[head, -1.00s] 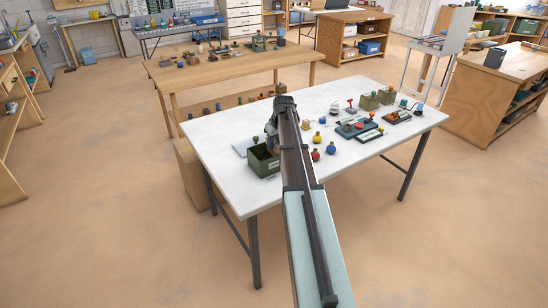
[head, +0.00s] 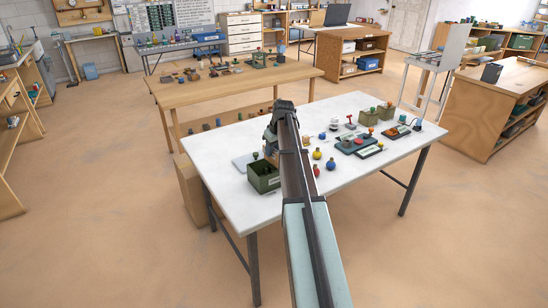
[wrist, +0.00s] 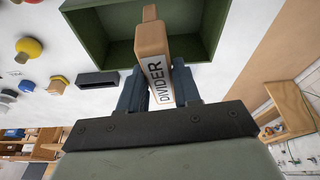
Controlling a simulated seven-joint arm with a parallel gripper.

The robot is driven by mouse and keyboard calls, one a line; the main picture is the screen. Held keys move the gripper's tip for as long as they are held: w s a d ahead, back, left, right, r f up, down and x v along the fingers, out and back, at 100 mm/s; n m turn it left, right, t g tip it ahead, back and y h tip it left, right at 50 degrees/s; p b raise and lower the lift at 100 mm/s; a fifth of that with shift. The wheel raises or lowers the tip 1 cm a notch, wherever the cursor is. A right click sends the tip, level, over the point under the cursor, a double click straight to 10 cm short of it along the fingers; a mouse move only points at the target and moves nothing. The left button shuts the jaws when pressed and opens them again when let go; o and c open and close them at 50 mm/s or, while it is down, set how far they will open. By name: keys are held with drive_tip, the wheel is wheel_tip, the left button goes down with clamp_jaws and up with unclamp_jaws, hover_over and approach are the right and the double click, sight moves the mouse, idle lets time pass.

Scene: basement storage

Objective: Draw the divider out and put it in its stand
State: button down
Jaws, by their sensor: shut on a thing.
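The divider (wrist: 153,42) is a tan upright piece with a white label reading DIVIDER. My gripper (wrist: 159,92) is shut on it, one dark finger on each side. In the wrist view the divider overlaps the green crate (wrist: 88,25); whether its far end is inside the crate or clear of it I cannot tell. A dark block with a slot (wrist: 98,80) lies beside the crate in the wrist view, possibly the stand.
Red, yellow and blue knobs (head: 317,154) stand on the white table (head: 235,200) right of my arm. Farther right are a device with a red-topped lever (head: 350,125) and small olive boxes (head: 385,112). The table's near left part is clear.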

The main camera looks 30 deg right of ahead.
drive_tip(key=w+d+r+n+g+y, duration=0.1)
drive_tip(key=w+d+n+g+y, duration=0.2)
drive_tip(key=w+d+n, duration=1.3)
drive_tip(key=shift+w+d+n, duration=0.35)
drive_tip(key=shift+d+n, duration=0.05)
drive_tip(key=shift+d, duration=0.85)
drive_tip(key=shift+f, duration=2.8)
drive_tip(key=shift+f, duration=2.25)
drive_tip(key=c, duration=0.7)
unclamp_jaws()
